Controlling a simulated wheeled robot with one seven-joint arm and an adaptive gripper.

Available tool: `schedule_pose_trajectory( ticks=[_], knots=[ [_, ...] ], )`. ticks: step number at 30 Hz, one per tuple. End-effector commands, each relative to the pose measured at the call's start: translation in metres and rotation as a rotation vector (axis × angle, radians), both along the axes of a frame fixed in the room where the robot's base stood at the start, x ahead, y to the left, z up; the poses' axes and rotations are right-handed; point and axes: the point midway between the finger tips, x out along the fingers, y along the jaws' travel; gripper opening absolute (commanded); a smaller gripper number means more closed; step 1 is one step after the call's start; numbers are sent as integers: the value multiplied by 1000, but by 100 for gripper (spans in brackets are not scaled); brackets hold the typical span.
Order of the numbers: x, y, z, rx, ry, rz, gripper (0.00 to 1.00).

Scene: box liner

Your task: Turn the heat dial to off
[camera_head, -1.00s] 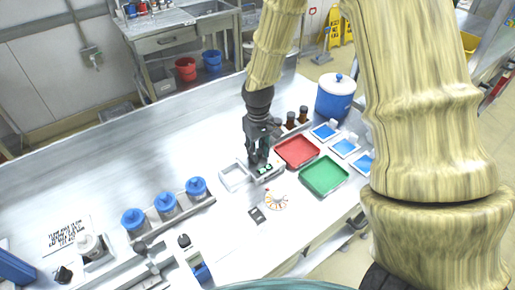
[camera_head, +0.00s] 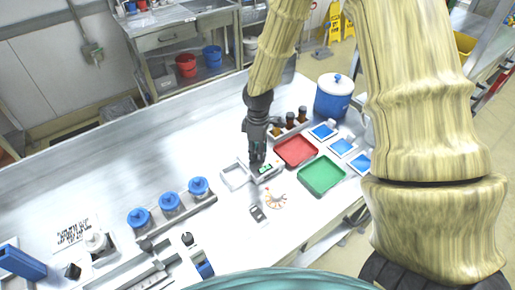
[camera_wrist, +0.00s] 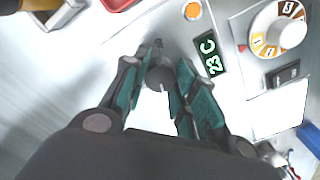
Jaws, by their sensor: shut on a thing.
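A small heating unit (camera_head: 271,177) with a lit green display stands on the white bench in the head view. In the wrist view its display (camera_wrist: 208,55) reads 23 C, with an orange light (camera_wrist: 192,11) beside it. A dark round dial (camera_wrist: 160,76) with a white pointer line sits next to the display. My gripper (camera_wrist: 163,84) is shut on this dial, with a teal-lined finger on each side. In the head view my gripper (camera_head: 257,163) comes down from above and partly hides the unit. The dial's markings cannot be read.
A red tray (camera_head: 296,151) and green tray (camera_head: 322,175) stand right of the unit, a white open tray (camera_head: 235,175) left. Brown bottles (camera_head: 290,119) stand behind. Blue-lidded jars (camera_head: 169,201) are at left.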

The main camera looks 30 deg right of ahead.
Motion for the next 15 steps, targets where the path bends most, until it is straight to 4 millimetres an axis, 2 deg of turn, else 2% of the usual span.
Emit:
schedule_pose_trajectory(
  ticks=[15],
  knots=[
    [-1, -1, 0, 0, 1, 74, 4]
  ],
)
